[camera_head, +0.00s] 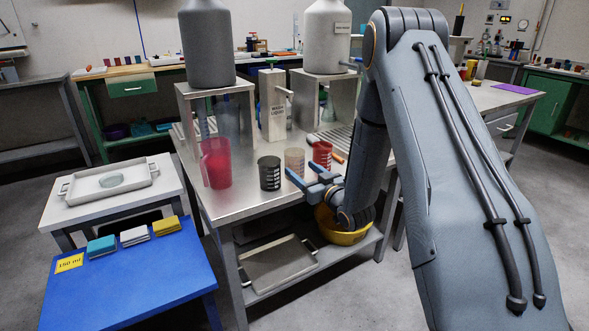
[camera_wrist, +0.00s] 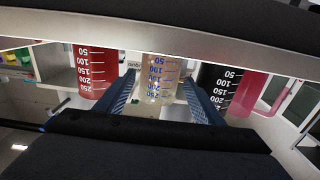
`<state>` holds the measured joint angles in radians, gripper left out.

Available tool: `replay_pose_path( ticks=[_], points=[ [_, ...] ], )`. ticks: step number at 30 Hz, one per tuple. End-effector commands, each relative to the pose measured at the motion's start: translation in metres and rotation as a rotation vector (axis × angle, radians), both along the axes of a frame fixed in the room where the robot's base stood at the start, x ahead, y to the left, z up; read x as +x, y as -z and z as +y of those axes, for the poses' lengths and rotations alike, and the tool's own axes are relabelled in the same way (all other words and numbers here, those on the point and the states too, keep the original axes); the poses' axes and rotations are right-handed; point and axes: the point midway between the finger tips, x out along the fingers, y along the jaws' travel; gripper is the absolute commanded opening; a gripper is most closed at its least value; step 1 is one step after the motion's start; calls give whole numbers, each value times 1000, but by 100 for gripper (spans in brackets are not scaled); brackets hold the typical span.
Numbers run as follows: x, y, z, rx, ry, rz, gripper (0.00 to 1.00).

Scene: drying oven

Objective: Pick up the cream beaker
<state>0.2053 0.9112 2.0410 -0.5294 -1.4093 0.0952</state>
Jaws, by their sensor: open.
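The cream beaker (camera_head: 294,161) stands upright on the metal table, between a dark beaker (camera_head: 269,173) and a red beaker (camera_head: 322,153). My gripper (camera_head: 300,169) is open and empty at the table's front edge, its fingers pointing at the cream beaker. In the wrist view, which is upside down, the cream beaker (camera_wrist: 159,78) shows between the two blue fingers of my gripper (camera_wrist: 160,84). I cannot tell whether the fingertips reach past its near side. The red beaker (camera_wrist: 94,70) is at left and the dark beaker (camera_wrist: 220,88) at right.
A pink-red pitcher (camera_head: 216,162) stands left of the dark beaker. A white dispenser box (camera_head: 273,106) and metal stands with large jugs are behind. A yellow bowl (camera_head: 345,235) sits on the lower shelf. A blue table (camera_head: 137,280) stands at front left.

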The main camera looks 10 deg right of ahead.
Motion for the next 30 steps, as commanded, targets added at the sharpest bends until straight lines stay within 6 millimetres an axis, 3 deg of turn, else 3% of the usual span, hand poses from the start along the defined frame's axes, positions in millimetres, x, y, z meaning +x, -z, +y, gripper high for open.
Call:
replay_pose_path(
  ticks=[12, 22, 29, 30],
  points=[
    [49, 4, 16, 0, 1, 0, 62],
    [55, 4, 18, -1, 2, 2, 62],
    [55, 4, 18, -1, 2, 2, 23],
    [55, 4, 18, 0, 2, 1, 23]
  ],
)
